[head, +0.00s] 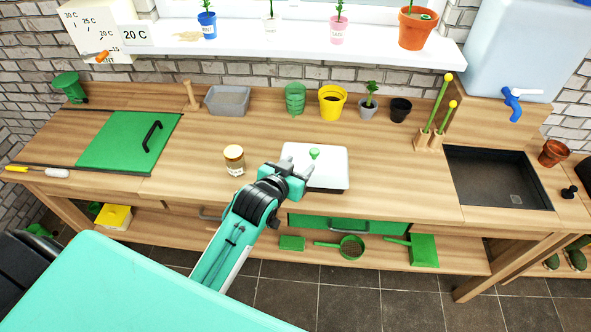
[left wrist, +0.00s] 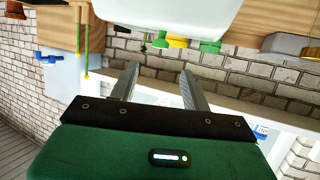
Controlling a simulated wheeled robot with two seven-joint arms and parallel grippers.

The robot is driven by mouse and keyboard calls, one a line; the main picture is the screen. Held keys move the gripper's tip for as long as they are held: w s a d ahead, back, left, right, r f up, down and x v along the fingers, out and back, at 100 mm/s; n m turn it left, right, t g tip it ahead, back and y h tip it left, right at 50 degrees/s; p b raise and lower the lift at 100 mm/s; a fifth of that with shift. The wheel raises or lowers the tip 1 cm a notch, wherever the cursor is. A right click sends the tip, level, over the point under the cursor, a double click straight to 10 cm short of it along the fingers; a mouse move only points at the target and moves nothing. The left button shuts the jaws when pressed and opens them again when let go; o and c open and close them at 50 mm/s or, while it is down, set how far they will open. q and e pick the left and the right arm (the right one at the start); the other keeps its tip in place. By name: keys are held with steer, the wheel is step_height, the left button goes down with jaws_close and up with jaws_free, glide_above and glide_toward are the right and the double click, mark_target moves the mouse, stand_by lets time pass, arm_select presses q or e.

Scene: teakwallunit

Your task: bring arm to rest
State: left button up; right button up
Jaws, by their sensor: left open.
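My left arm reaches in from the lower left of the head view, and its gripper (head: 289,178) is over the bench's front part, at the near left side of a white lidded box (head: 328,168) with a green knob. In the left wrist view the two fingers (left wrist: 160,85) stand apart with nothing between them. The white box (left wrist: 185,14) also shows there, beyond the fingertips at the top. Whether the gripper touches the box cannot be told. My right gripper is in neither view.
A jar (head: 234,161) stands left of the gripper. Pots, a grey tray (head: 228,100) and a yellow pot (head: 331,102) line the back of the bench (head: 400,180). A dark sink (head: 497,178) is at right, a green hatch (head: 128,141) at left. The bench right of the box is clear.

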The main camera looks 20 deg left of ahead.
arm_select(q)
steer(key=shift+s+r, duration=0.15)
steer(key=shift+s, duration=0.35)
steer(key=s+a+f+g, duration=0.1)
steer(key=s+f+g, duration=0.2)
steer(key=s, duration=0.6)
steer(key=s+a+f+g+y, duration=0.1)
steer(key=s+f+g, duration=0.3)
steer(key=s, duration=0.5)
steer(key=s+a+f+g, duration=0.1)
steer(key=s+f+g, duration=0.2)
steer(key=s, duration=0.6)
step_height(320, 180, down, 31)
steer(key=s+m+g, duration=0.1)
steer(key=g, duration=0.1)
steer(key=s+a+f+g, duration=0.1)
steer(key=s+a+f, duration=0.2)
steer(key=s+f, duration=1.6)
steer(key=shift+f, duration=0.25)
